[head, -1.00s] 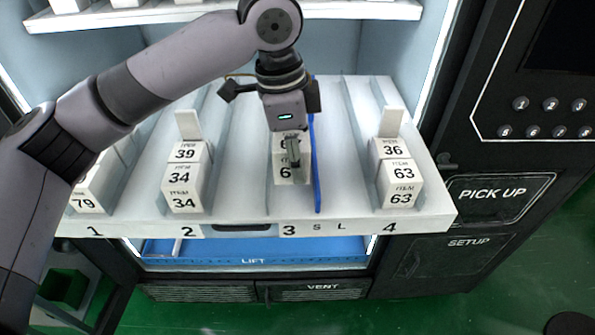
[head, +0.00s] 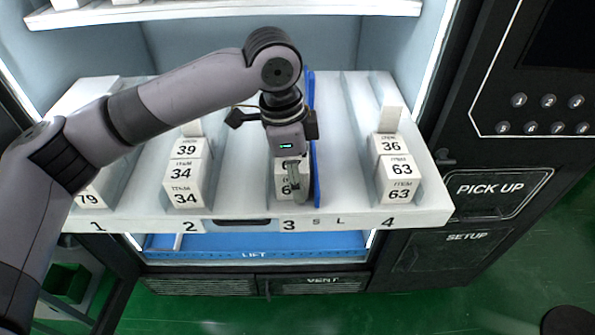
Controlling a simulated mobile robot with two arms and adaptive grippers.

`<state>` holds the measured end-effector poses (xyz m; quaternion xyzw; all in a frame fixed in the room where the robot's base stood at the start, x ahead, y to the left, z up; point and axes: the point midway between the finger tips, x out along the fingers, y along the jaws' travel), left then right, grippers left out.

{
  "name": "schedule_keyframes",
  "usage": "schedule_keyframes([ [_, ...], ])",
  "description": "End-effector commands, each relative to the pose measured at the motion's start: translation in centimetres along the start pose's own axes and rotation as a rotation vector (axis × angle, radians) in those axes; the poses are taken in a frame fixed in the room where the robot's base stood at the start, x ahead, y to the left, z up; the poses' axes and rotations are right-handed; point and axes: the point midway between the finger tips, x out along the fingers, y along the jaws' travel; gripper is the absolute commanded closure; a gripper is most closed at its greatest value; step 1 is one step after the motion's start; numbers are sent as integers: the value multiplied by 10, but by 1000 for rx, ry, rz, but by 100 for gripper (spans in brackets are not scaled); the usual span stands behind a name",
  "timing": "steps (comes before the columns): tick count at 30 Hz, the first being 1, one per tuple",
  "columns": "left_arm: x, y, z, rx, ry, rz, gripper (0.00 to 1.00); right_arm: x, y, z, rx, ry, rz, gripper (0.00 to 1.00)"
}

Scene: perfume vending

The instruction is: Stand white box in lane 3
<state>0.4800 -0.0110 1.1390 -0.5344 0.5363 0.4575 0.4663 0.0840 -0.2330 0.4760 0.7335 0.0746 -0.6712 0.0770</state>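The white box (head: 280,185), with black digits partly covered, is in lane 3 just behind the shelf's front edge and the label 3 (head: 289,225). It looks upright. My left gripper (head: 295,178) reaches down over it from behind, with a finger across its face. It looks shut on the box, though the far finger is hidden. I cannot tell whether the box's base touches the lane floor. The blue divider (head: 316,195) stands close on the box's right. My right gripper is not in view.
Lane 2 holds white boxes (head: 184,188) marked 39 and 34. Lane 4 holds boxes (head: 400,182) marked 36 and 63. An upper shelf (head: 230,10) crosses the top, and the blue lift (head: 255,245) lies below.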

Motion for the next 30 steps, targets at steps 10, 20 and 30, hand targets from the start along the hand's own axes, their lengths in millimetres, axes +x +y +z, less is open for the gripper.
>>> schedule_keyframes([
  [10,0,0,0,0,0,0,35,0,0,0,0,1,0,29],
  [20,-30,-1,-1,1,2,-5,35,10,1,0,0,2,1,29],
  [30,-100,0,-1,0,2,-3,35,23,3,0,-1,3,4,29],
])
